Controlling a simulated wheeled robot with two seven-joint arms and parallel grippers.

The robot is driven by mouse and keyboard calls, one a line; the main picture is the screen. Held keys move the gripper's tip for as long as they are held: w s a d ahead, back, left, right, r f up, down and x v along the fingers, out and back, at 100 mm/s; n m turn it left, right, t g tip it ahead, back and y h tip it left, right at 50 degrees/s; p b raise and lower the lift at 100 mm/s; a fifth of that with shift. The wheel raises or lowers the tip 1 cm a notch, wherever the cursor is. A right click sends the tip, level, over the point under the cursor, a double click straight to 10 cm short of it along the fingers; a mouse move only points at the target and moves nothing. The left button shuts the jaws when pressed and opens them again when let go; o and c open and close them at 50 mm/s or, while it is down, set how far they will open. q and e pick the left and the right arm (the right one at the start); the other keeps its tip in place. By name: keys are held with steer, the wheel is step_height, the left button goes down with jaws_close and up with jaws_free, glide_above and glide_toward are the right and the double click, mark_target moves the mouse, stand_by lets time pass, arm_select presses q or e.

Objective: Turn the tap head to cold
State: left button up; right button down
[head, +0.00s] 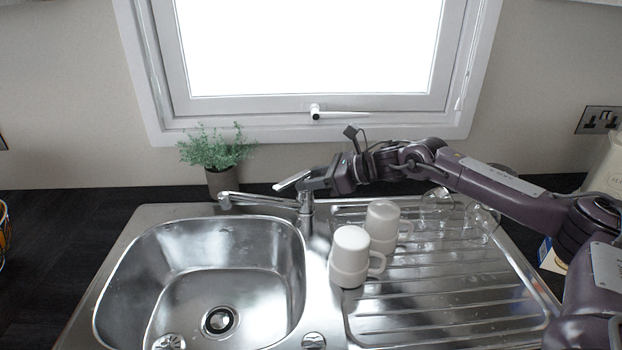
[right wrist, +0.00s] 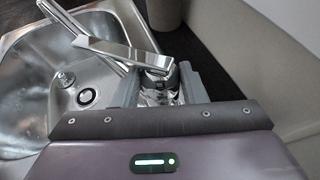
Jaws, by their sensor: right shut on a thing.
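The chrome tap (head: 262,203) stands at the back of the sink between the bowl and the drainer. Its spout points left over the back of the bowl. The tap head's lever (head: 292,181) sticks out to the left and slightly down. My right gripper (head: 310,184) is at the top of the tap and is shut on the tap head. In the right wrist view the jaws (right wrist: 159,88) sit on either side of the tap head's round body, and the lever (right wrist: 112,48) reaches away to the upper left. My left gripper is not in view.
The sink bowl (head: 200,270) is empty. Two upturned white mugs (head: 350,256) and (head: 382,220) stand on the drainer near the tap, with clear glasses (head: 480,220) behind right. A potted plant (head: 222,180) stands left of the tap. The window (head: 312,60) is behind.

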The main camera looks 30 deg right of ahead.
steer(key=shift+w+r+n+g+y+p, duration=0.2)
steer(key=shift+n+g+y+p, duration=0.35)
steer(key=shift+n+g+y, duration=0.35)
steer(key=n+g, duration=0.1)
steer(key=n+g+y+p, duration=0.1)
steer(key=shift+w+d+n+g, duration=0.2)
steer(key=shift+n+g, duration=0.1)
steer(key=shift+n, duration=0.1)
steer(key=shift+f+n+g, duration=0.1)
steer(key=shift+n+g, duration=0.4)
steer(key=shift+g, duration=0.1)
steer(key=shift+n+g+y, duration=0.4)
steer(key=shift+n+g, duration=0.2)
steer(key=shift+g, duration=0.1)
steer(key=shift+n+g, duration=0.3)
steer(key=shift+g, duration=0.1)
steer(key=c, duration=0.9)
jaws_free()
steer(key=shift+f, duration=0.1)
